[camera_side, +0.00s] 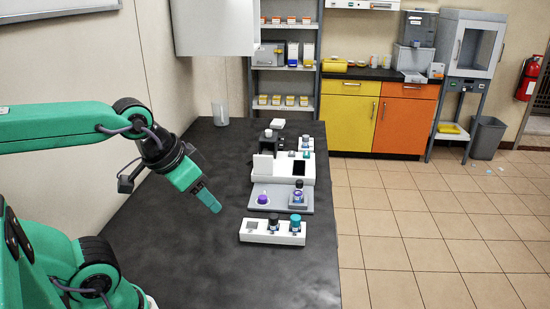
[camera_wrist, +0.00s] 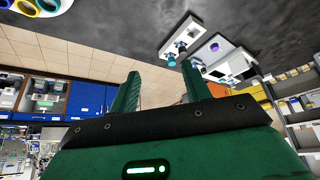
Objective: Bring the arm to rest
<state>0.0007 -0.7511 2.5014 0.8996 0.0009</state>
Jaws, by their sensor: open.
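My gripper (camera_side: 212,204) is green and hangs in the air over the dark bench (camera_side: 190,262), left of the devices and touching nothing. The wrist view shows its two fingers (camera_wrist: 160,85) spread apart with nothing between them. My arm reaches in from the left edge of the side view, with the wrist tilted downward.
A white holder (camera_side: 256,231) with a black-capped and a teal-capped bottle stands right of my gripper. Behind it are a grey tray (camera_side: 281,201) with a purple item and a white device (camera_side: 308,178). A clear cup (camera_side: 220,114) stands at the back. The bench's front left is bare.

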